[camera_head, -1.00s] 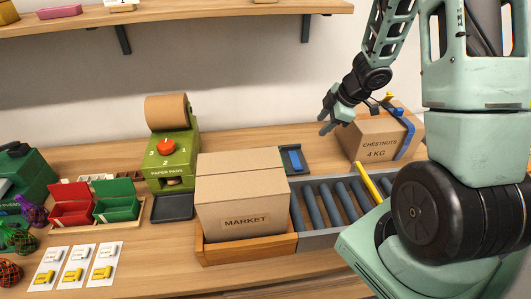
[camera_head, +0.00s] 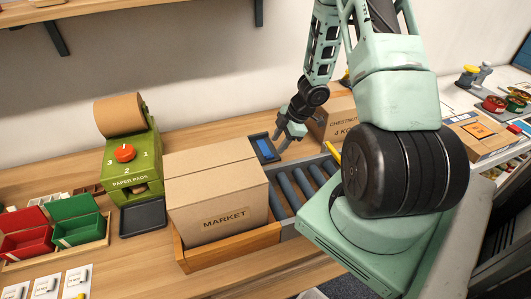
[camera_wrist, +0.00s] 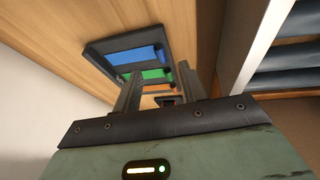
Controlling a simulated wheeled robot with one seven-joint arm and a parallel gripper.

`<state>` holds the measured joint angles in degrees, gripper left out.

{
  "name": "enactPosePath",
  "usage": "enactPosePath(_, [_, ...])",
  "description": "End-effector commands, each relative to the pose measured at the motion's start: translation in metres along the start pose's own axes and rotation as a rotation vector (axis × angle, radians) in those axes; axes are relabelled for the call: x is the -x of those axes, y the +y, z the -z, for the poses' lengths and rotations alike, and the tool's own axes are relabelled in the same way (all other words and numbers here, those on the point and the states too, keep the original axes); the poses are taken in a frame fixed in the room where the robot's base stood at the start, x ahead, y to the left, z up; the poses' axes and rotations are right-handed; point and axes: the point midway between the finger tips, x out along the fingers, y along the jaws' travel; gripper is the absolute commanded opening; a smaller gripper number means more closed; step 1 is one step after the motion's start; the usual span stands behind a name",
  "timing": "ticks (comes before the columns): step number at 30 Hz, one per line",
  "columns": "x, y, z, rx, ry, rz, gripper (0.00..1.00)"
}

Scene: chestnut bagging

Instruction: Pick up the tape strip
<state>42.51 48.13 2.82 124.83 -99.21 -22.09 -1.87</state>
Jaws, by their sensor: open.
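A dark tray (camera_head: 261,153) sits on the wooden bench behind the cardboard MARKET box, with a blue tape strip (camera_head: 266,147) showing in it. In the wrist view the tray (camera_wrist: 103,47) holds a blue strip (camera_wrist: 140,57), a green strip (camera_wrist: 156,73) and an orange strip (camera_wrist: 157,88). My gripper (camera_head: 284,139) is open and empty, just right of the tray in the head view. In the wrist view its two fingers (camera_wrist: 158,88) stand apart, and the left finger partly covers the strips. I cannot tell its exact height above the tray.
The MARKET box (camera_head: 213,180) stands in a wooden tray in front. A roller conveyor (camera_head: 290,187) runs to its right. The CHESTNUTS box (camera_head: 335,122) stands behind my gripper. A green paper pad dispenser (camera_head: 130,160) is at left.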

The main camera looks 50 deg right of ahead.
Motion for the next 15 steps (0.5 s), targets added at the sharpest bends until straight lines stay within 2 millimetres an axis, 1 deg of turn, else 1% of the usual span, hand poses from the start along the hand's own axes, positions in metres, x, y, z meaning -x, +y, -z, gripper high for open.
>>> enactPosePath(5, [-0.013,-0.001,0.0,-0.002,0.0,0.0,0.42])
enactPosePath(12, [-0.048,-0.001,0.002,-0.001,0.001,0.0,0.42])
enactPosePath(15, [-0.056,-0.001,0.002,-0.001,0.0,0.0,0.42])
